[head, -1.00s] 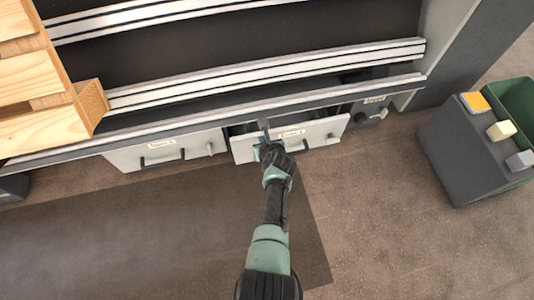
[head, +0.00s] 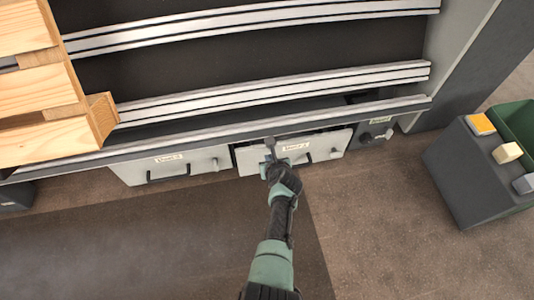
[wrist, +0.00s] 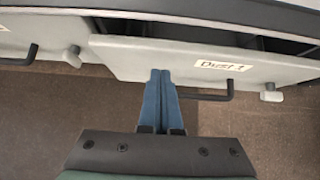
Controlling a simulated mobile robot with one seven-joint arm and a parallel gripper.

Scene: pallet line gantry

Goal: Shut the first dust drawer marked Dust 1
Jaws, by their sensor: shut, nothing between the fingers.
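The Dust 1 drawer (head: 318,153) is a light grey front low under the gantry, with a white label, a black bar handle and a small knob. It still stands slightly out, with a dark gap along its top edge. In the wrist view the drawer front (wrist: 130,58) is close ahead, its label reading Dust 1. My gripper (head: 269,145) is shut and empty, at the left part of the front, left of the handle. In the wrist view the blue fingertips (wrist: 160,74) overlap the drawer's lower front and appear to touch it.
A second drawer (head: 205,160) with a similar label and handle sits left. A dark unit with a knob (head: 378,136) is right. A wooden pallet (head: 40,85) rests on the rails at upper left. A dark console (head: 465,180) stands at right. The floor in front is clear.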

